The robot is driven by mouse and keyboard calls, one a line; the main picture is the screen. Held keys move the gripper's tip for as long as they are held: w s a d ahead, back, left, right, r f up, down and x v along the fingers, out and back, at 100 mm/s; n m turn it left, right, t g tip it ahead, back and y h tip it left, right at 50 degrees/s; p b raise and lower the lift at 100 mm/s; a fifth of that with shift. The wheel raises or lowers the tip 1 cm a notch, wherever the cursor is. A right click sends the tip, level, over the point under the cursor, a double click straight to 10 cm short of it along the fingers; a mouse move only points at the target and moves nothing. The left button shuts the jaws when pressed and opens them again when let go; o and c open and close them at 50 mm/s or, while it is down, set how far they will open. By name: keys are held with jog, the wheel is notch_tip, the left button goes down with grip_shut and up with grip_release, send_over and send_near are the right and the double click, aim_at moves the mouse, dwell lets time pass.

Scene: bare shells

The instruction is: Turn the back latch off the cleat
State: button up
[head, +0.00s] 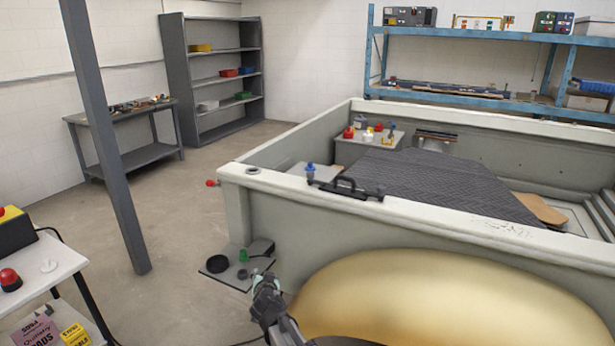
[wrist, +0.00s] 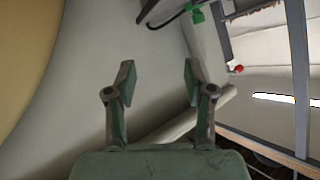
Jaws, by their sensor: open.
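The pale truck-bed shell (head: 270,184) fills the middle and right of the head view. A red knob (head: 212,183) sticks out from its left end, beside the corner; it may be the latch's handle. A small red ball (wrist: 237,69) shows right of the fingers in the wrist view. I cannot make out a cleat. A black handle on a bar (head: 345,187) lies on the near rim, with a blue-topped piece (head: 310,170) beside it. My gripper (wrist: 158,82) is open and empty, in front of the pale panel. In the head view it is low, near the gold wheel arch (head: 450,295).
A low plate (head: 217,277) with black and green pieces lies left of my gripper. A grey post (head: 105,140) stands at left, and a white table (head: 50,265) at lower left. Shelves (head: 175,80) stand behind. The floor between post and shell is mostly clear.

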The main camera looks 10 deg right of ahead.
jog(key=w+d+r+n+t+p, duration=0.1)
jog(key=d+r+t, duration=0.1)
jog(key=d+r, duration=0.5)
jog(key=w+d+r+n+t+p, duration=0.15)
jog(key=d+r, duration=0.35)
jog(key=r, duration=0.5)
jog(key=n+y+p, duration=0.2)
jog(key=n+y, duration=0.1)
send_near(312, 177)
jog(key=shift+t, duration=0.45)
jog(key=w, duration=0.3)
jog(key=w+a, duration=0.1)
jog(key=w, duration=0.3)
jog(key=w+a, duration=0.1)
jog(key=w, duration=0.3)
jog(key=shift+w+a+f+b, duration=0.1)
jog(key=shift+f+b, duration=0.25)
jog(key=shift+c, duration=0.3)
grip_shut()
